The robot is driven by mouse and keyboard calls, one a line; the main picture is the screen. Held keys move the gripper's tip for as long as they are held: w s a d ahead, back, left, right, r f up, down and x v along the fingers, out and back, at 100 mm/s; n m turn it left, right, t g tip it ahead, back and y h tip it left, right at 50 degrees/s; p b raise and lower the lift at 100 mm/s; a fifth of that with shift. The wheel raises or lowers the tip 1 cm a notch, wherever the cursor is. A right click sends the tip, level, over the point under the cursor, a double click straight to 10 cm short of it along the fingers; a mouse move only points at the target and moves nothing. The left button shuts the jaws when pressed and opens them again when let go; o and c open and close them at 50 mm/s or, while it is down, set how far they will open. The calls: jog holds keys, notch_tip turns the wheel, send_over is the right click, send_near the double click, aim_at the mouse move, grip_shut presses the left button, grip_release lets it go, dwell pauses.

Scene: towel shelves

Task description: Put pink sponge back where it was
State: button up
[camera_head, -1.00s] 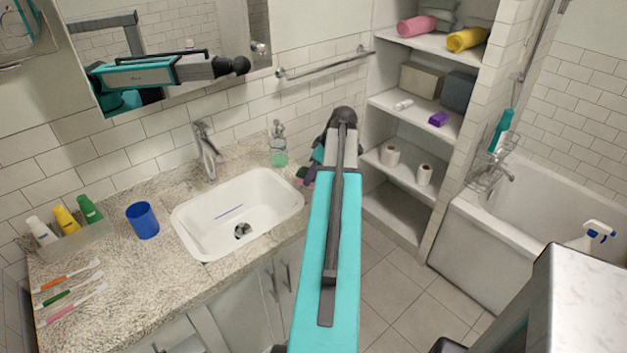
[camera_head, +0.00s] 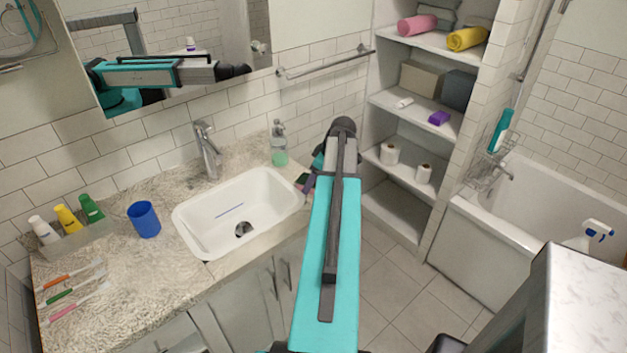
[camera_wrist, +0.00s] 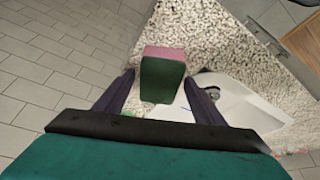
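The sponge (camera_wrist: 163,78) shows in the wrist view as a block with a pink far part and a dark green near part, at the edge of the speckled counter. My gripper (camera_wrist: 159,76) has its two dark fingers spread on either side of it, with a visible gap at the left finger and little gap at the right. I cannot tell whether the sponge touches the counter. In the head view my arm largely hides the gripper and sponge beside the counter's right end.
The white sink (camera_head: 240,212), soap bottle (camera_head: 278,143) and blue cup (camera_head: 144,219) are on the counter. The shelves (camera_head: 410,111) behind hold rolled towels, boxes, a purple item (camera_head: 439,118) and paper rolls. The bathtub (camera_head: 470,230) is at right.

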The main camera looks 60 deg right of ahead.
jog(key=shift+r, duration=0.15)
jog(key=b+v, duration=0.2)
jog(key=v, duration=1)
dwell(0.6)
dwell(0.7)
